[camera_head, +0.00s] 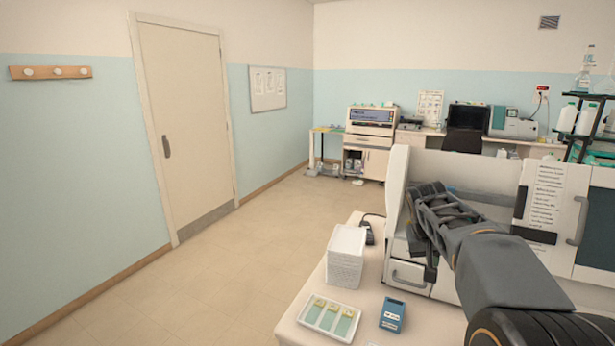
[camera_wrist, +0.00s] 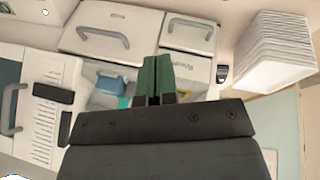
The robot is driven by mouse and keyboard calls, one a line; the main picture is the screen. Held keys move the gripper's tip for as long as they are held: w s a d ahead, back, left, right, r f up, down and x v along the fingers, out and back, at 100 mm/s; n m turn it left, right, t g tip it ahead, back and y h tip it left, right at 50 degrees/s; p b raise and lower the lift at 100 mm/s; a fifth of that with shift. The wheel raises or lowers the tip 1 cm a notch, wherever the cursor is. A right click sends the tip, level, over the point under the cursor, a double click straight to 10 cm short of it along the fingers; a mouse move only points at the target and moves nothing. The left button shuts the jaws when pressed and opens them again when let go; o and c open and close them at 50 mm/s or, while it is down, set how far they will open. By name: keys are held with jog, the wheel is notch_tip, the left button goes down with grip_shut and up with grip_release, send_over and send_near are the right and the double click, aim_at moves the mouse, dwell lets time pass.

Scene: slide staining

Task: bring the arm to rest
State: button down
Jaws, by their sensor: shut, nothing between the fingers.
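My gripper shows in the wrist view (camera_wrist: 158,80) with its two green fingers side by side, shut and empty. In the head view my dark grey arm reaches in from the lower right. Its end lies in front of the white staining machine (camera_head: 397,215), near the machine's left side, and the fingertips are hard to make out there. In the wrist view the gripper points at the machine's drawer fronts, which have grey handles (camera_wrist: 190,28). I cannot tell from these views whether the arm touches the machine.
A bench (camera_head: 345,283) holds a stack of white trays (camera_head: 346,256), a white tray with several slides (camera_head: 330,318) and a blue box (camera_head: 392,315). A black rack with bottles (camera_head: 585,117) stands at the right. The floor (camera_head: 240,260) at the left is clear, before a closed door (camera_head: 185,120).

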jog(key=s+a+f+n+t+y, duration=0.1)
jog(key=s+a+f+y, duration=0.1)
jog(key=s+a, duration=0.4)
jog(key=s+a+f+n+t+y, duration=0.1)
jog(key=s+a+f, duration=0.4)
jog(key=s, duration=0.9)
jog(key=shift+s+a+y, duration=0.15)
jog(key=shift+a+y, duration=0.25)
jog(key=shift+a, duration=0.25)
jog(key=shift+d, duration=0.1)
